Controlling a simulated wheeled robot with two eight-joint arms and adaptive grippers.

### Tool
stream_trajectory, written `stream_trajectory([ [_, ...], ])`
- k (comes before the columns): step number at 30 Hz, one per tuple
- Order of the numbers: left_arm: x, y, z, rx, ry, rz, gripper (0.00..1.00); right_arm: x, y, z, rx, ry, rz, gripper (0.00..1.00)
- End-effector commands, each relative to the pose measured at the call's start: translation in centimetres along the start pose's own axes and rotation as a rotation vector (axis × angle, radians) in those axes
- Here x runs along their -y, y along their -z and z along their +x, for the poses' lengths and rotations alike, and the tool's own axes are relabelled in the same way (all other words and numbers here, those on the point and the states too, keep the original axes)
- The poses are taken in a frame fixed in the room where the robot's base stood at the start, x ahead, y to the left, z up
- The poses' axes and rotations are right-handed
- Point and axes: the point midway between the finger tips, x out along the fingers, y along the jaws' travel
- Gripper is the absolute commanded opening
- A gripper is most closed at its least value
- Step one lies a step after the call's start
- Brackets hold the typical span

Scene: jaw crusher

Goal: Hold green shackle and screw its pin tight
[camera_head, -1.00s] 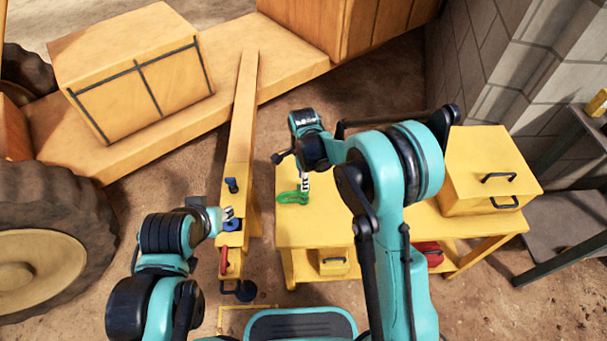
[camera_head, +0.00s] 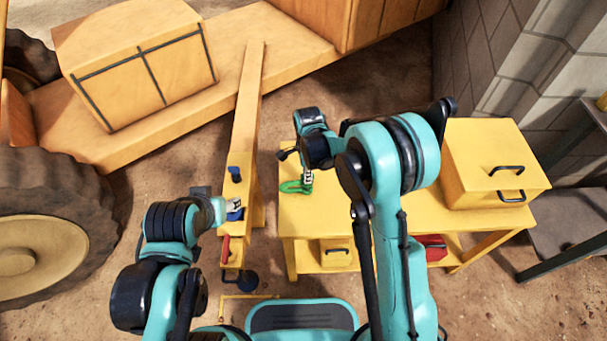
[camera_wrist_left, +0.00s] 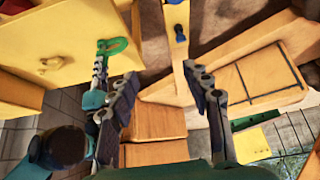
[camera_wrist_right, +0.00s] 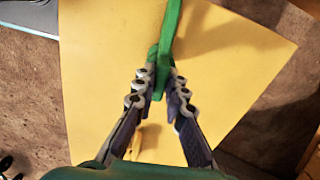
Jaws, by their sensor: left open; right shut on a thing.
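The green shackle (camera_head: 292,187) is at the left edge of the yellow table top. My right gripper (camera_head: 308,177) is shut on it. In the right wrist view, the green shackle (camera_wrist_right: 172,35) runs up from between the fingertips (camera_wrist_right: 159,82). A separate pin cannot be made out. My left gripper (camera_head: 235,206) is over the yellow post, left of the table. In the left wrist view, my left gripper (camera_wrist_left: 158,78) is open with nothing between its fingers, and the shackle (camera_wrist_left: 115,46) shows at upper left, apart from it.
The yellow table (camera_head: 315,222) bears a yellow box (camera_head: 492,160) at its right. The yellow post (camera_head: 236,160) carries a blue part (camera_head: 235,173) and a red handle (camera_head: 225,248). A large wheel (camera_head: 45,240) stands at left. A brown gap separates post and table.

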Motion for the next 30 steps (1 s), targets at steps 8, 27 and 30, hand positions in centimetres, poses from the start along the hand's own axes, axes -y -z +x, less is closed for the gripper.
stream_trajectory([
  [8, -1.3, 2.0, 1.5, 0.072, -0.068, -0.21, 0.56, 0.0, 0.0, 0.0, 0.0, 0.0, 0.0, 0.0],
  [27, -7.0, 8.9, 13.2, 0.521, -0.342, -1.1, 0.56, 0.0, 0.0, 0.0, 0.0, 0.0, 0.0, 0.0],
  [30, -7.6, 9.3, 15.5, 0.609, -0.376, -1.218, 0.56, 0.0, 0.0, 0.0, 0.0, 0.0, 0.0, 0.0],
])
